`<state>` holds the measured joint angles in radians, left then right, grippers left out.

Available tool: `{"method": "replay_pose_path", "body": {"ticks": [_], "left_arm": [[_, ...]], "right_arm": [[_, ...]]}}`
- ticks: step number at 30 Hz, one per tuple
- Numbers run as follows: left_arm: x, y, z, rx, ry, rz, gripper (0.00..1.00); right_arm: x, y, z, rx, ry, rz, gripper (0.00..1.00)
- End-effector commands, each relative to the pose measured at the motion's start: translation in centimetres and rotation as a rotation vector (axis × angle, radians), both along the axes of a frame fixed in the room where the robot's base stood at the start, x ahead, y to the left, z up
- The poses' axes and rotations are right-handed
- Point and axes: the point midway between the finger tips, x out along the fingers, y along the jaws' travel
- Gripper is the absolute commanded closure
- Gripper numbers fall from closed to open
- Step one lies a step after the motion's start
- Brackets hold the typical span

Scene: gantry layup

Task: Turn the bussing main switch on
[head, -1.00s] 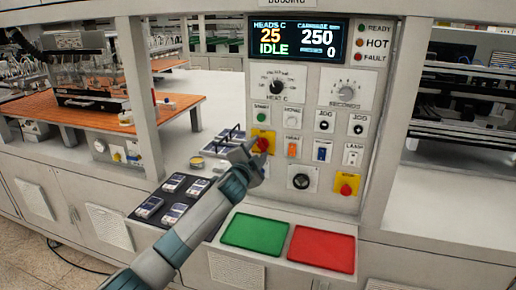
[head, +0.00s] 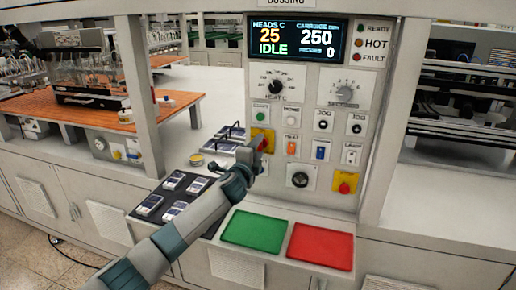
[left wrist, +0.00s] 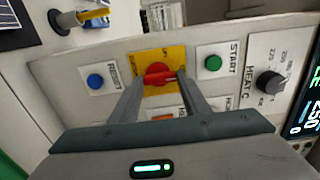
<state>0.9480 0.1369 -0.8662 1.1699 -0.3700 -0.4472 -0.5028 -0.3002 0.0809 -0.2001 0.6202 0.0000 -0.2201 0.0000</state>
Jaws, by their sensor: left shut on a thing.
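The bussing panel (head: 318,190) faces me. Its main switch is a red rotary handle (left wrist: 158,74) on a yellow plate (left wrist: 150,55). In the head view the yellow plate (head: 257,132) is partly covered by my left gripper (head: 262,150), which reaches it from the lower left. In the left wrist view the two fingers of the left gripper (left wrist: 160,82) sit on either side of the red handle, shut on it. The handle lies roughly crosswise between the fingertips there. The display (head: 297,41) is lit and reads IDLE. My right gripper is in neither view.
A green START button (left wrist: 213,63) and a blue button (left wrist: 95,81) flank the switch. A red stop button (head: 344,187) on yellow sits lower right. Green (head: 253,229) and red (head: 321,246) pads lie below. A dark tray (head: 176,196) of small devices is left.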

Motion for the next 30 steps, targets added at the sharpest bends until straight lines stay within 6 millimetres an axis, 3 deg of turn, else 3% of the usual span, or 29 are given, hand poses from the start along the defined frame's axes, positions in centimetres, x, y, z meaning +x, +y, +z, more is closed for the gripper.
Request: {"method": "replay_pose_path", "body": {"ticks": [8, 9, 11, 12, 30], "left_arm": [[0.0, 0.0, -0.2, 0.004, 0.001, 0.000, 0.80], [0.0, 0.0, -0.2, 0.004, 0.001, 0.000, 0.55], [0.0, 0.0, -0.2, 0.004, 0.001, 0.000, 0.41], [0.0, 0.0, -0.2, 0.003, 0.001, 0.000, 0.39], [-1.1, 0.4, -0.1, 0.000, 0.000, 0.000, 0.39]], "right_arm": [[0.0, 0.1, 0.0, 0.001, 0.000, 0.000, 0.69], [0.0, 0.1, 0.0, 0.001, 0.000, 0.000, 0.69], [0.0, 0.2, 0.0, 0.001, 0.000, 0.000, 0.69], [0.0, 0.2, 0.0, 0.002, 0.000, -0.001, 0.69], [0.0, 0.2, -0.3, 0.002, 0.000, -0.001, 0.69]]}}
